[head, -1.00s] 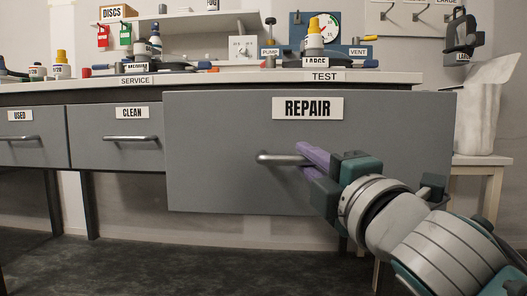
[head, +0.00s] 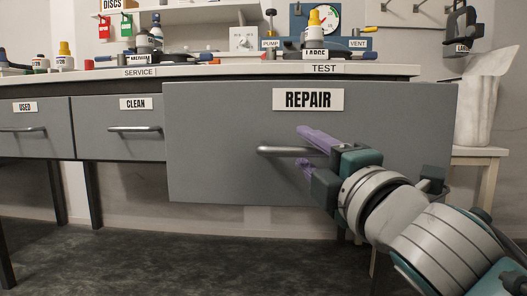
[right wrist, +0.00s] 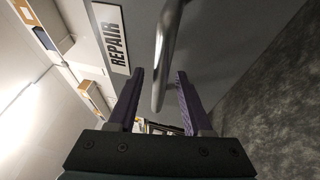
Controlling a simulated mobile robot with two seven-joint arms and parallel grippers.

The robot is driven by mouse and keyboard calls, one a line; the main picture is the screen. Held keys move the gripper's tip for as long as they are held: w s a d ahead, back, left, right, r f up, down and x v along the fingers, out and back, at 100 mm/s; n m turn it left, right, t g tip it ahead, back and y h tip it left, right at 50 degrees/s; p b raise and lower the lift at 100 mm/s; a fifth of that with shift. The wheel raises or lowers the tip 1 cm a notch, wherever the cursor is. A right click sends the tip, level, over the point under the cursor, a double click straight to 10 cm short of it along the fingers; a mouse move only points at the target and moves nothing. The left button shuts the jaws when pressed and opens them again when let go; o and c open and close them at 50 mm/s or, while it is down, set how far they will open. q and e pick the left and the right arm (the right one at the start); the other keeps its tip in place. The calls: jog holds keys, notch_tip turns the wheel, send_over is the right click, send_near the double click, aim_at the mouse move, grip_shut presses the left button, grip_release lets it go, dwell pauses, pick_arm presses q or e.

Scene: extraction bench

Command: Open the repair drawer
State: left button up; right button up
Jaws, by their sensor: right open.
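The grey repair drawer (head: 220,150), with its REPAIR label (head: 308,99), stands out in front of the drawers to its left, so it is at least partly open. Its inside is hidden behind the front. Its metal bar handle (head: 275,151) is horizontal. My right gripper (head: 301,146) is open at the handle, one purple finger above the bar and one below. In the right wrist view the handle (right wrist: 159,60) lies between the two spread fingers (right wrist: 160,72), with a gap on each side. My left gripper is not in view.
The clean drawer (head: 120,144) and used drawer (head: 20,144) are shut at the left. The bench top (head: 240,70) above carries bottles and tools. A white bin (head: 482,110) stands on a side table (head: 482,152) at the right. The floor in front is clear.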

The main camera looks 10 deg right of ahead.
jog(key=shift+s+d+p, duration=0.1)
jog(key=shift+s+p, duration=0.2)
jog(key=shift+s, duration=0.25)
jog(key=p+v, duration=0.2)
jog(key=v, duration=0.6)
jog(key=shift+s+f, duration=0.15)
jog(key=shift+s, duration=0.25)
